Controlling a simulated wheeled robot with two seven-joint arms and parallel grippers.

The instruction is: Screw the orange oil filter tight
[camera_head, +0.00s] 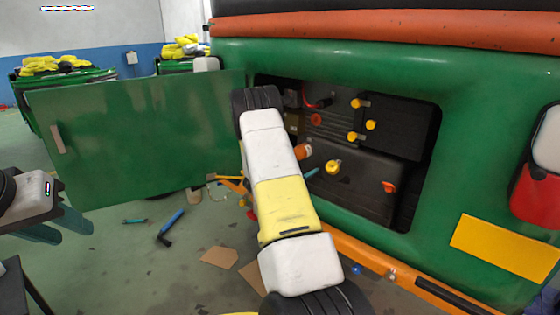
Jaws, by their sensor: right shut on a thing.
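The orange oil filter (303,152), with a pale patch on it, sits at the left side of the open engine bay in the green rickshaw body. My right arm crosses the middle of the view and hides most of my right gripper (311,172). Only a teal fingertip shows, just below the filter at the arm's right edge. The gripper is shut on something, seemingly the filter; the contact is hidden. My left gripper (67,224) is at the far left, with two teal fingers apart and nothing between them, away from the bay.
The green engine door (140,140) stands open to the left. Yellow caps (333,167) and a red cap (389,187) sit in the bay. An orange bumper bar (370,257) runs below. A blue-handled hammer (171,226), a wrench (134,221) and cardboard (218,257) lie on the floor.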

